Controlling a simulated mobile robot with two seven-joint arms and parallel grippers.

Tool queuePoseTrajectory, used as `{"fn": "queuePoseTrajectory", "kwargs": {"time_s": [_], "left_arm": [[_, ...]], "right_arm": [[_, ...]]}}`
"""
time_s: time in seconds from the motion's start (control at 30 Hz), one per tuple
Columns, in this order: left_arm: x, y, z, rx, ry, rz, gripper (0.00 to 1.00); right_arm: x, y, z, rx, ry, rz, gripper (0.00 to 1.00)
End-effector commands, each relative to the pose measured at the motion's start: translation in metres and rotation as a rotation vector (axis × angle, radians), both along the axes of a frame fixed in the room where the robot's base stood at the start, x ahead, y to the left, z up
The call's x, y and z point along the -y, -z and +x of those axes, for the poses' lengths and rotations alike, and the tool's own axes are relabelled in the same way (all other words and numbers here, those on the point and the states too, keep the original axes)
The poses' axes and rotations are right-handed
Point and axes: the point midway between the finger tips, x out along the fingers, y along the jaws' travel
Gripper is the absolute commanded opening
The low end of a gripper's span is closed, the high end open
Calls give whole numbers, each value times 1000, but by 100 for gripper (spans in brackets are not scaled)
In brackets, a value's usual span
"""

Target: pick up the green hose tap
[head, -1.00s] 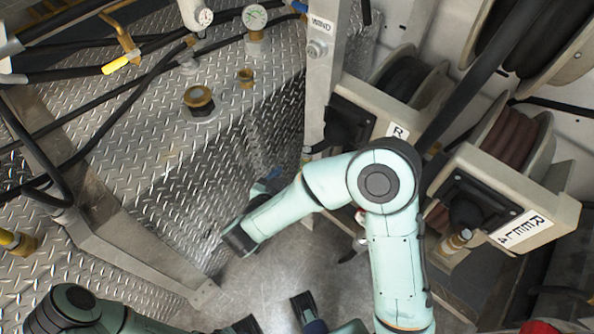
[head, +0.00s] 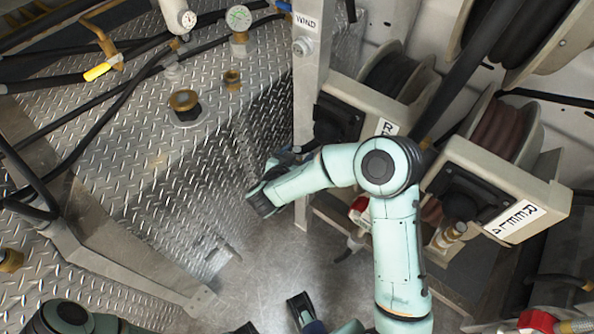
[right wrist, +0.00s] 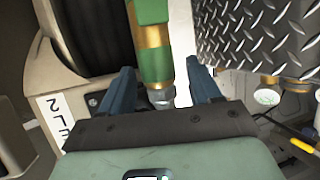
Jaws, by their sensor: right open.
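The green hose tap (right wrist: 153,62) shows in the right wrist view as a green and brass body with a silver metal end. It lies between the two blue fingers of my right gripper (right wrist: 162,82), which are open, with gaps visible on both sides of it. In the head view my right gripper (head: 282,162) is beside the metal post, mostly hidden by its own wrist. I cannot make out the tap there.
A metal post (head: 306,95) stands close to my right gripper. Hose reels in beige housings (head: 510,175) are on the right. A diamond-plate tank (head: 130,160) with black hoses, a gauge (head: 238,17) and a brass cap (head: 184,102) fills the left. Bare floor (head: 275,270) lies below.

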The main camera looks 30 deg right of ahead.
Motion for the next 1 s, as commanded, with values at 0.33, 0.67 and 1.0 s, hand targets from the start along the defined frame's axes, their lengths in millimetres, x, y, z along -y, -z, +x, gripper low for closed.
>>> {"fn": "queuePoseTrajectory", "kwargs": {"time_s": [0.33,0.67,1.0], "left_arm": [[0,0,0,0,0,0,43],[0,0,0,0,0,0,43],[0,-4,-1,-3,1,0,43]], "right_arm": [[0,0,0,-1,-1,0,24],[0,-1,1,2,-1,0,0],[0,-19,1,4,-1,-1,0]]}}
